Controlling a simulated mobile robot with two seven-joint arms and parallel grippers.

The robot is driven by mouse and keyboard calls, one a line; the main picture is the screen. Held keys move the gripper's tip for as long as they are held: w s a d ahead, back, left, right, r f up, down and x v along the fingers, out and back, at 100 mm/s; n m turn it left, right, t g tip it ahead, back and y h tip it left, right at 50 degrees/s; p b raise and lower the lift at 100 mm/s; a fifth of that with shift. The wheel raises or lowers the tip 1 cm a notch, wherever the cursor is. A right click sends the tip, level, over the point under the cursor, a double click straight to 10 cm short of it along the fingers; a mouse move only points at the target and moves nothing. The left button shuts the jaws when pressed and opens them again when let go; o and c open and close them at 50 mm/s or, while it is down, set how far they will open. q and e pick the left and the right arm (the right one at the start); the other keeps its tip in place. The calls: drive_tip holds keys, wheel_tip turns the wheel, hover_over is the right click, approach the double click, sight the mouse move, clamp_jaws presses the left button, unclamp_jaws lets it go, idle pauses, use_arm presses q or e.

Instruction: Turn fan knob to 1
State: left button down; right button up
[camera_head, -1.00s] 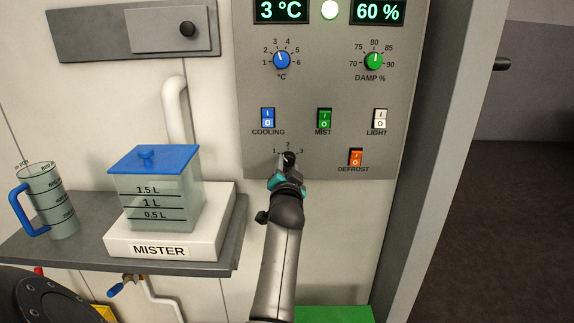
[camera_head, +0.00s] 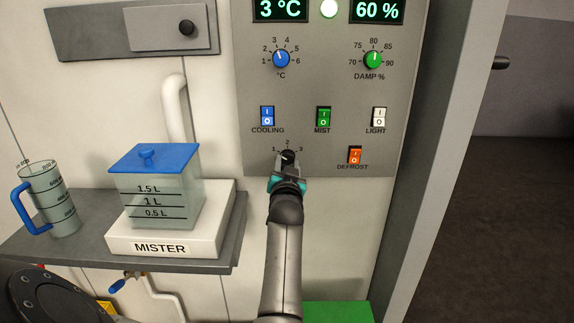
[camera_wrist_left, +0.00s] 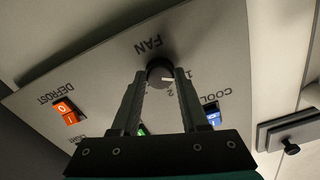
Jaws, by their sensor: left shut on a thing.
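The black fan knob (camera_head: 288,157) is at the bottom of the grey control panel (camera_head: 338,90), with the marks 1, 2 and 3 around it. In the left wrist view the knob (camera_wrist_left: 160,72) sits under the FAN label, upside down. Its white pointer lies on the side of 1 and 2, near 1; whether it is exactly on 1 I cannot tell. My left gripper (camera_head: 287,165) is shut on the knob, with its two fingers (camera_wrist_left: 159,82) on either side of it. The gripper partly hides the knob in the head view. My right gripper is not in view.
Blue cooling (camera_head: 267,116), green mist (camera_head: 323,119), white light (camera_head: 378,119) and orange defrost (camera_head: 354,155) switches surround the knob. Blue and green dials are higher up. A mister tank (camera_head: 157,190) and a jug (camera_head: 50,200) stand on the shelf at left.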

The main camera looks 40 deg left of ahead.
use_arm(q)
drive_tip(key=shift+c, duration=2.1)
unclamp_jaws()
